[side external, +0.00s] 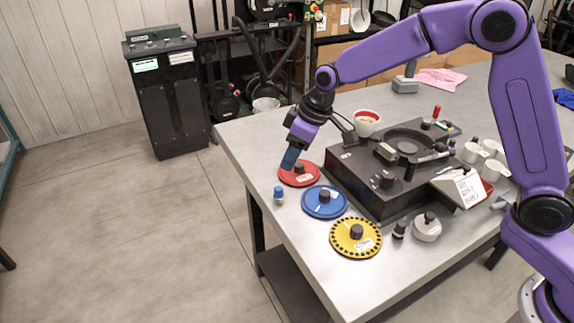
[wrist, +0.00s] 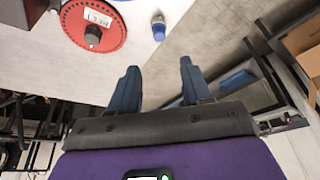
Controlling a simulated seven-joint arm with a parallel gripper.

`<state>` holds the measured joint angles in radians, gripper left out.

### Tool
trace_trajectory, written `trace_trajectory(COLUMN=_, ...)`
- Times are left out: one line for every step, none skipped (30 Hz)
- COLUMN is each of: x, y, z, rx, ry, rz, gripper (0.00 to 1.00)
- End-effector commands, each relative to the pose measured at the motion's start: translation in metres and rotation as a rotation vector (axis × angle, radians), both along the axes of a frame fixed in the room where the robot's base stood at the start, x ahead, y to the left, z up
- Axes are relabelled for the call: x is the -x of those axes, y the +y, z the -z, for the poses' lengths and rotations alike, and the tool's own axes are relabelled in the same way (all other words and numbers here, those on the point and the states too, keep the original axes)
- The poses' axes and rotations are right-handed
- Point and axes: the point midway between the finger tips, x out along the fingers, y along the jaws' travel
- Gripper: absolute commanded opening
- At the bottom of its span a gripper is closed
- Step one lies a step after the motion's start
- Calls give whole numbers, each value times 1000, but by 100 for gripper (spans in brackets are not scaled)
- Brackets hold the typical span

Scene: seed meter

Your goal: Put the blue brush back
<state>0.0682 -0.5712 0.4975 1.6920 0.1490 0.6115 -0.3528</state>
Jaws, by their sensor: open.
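A small blue-topped piece with a pale lower part, which looks like the blue brush (side external: 279,193), stands near the table's left edge, beside the blue disc. It also shows at the top of the wrist view (wrist: 158,29), beyond my fingertips. My gripper (side external: 290,160) points down near the table's left edge, by the red disc and behind the blue-topped piece. In the wrist view my gripper (wrist: 158,66) has its two dark blue fingers wide apart with nothing between them. I cannot tell its height above the table.
A red disc (side external: 311,175), a blue disc (side external: 321,209) and a yellow disc (side external: 342,246) lie along the table's left side. The black seed meter (side external: 371,197) stands to their right. The table's edge is close to my gripper.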

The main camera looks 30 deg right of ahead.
Motion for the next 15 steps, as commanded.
trace_trajectory(x=1, y=-1, z=-5, rx=0, ry=-1, rz=0, gripper=48)
trace_trajectory(x=2, y=-1, z=-6, rx=-1, ry=-2, rz=0, gripper=48)
trace_trajectory(x=2, y=-2, z=-8, rx=0, ry=-1, rz=0, gripper=48)
trace_trajectory(x=3, y=-2, z=-9, rx=-1, ry=-1, rz=0, gripper=48)
trace_trajectory(x=3, y=-3, z=-10, rx=0, ry=0, rz=0, gripper=48)
trace_trajectory(x=3, y=-3, z=-10, rx=1, ry=1, rz=0, gripper=48)
trace_trajectory(x=3, y=-3, z=-11, rx=1, ry=1, rz=0, gripper=48)
trace_trajectory(x=3, y=-3, z=-11, rx=1, ry=1, rz=0, gripper=48)
trace_trajectory(x=3, y=-3, z=-11, rx=1, ry=1, rz=0, gripper=48)
trace_trajectory(x=3, y=-3, z=-11, rx=1, ry=1, rz=0, gripper=48)
trace_trajectory(x=3, y=-3, z=-11, rx=1, ry=1, rz=0, gripper=48)
trace_trajectory(x=4, y=-3, z=-11, rx=1, ry=2, rz=-1, gripper=48)
trace_trajectory(x=6, y=-3, z=-11, rx=1, ry=3, rz=-3, gripper=48)
trace_trajectory(x=8, y=-3, z=-12, rx=2, ry=4, rz=-6, gripper=48)
trace_trajectory(x=14, y=-3, z=-14, rx=4, ry=7, rz=-11, gripper=48)
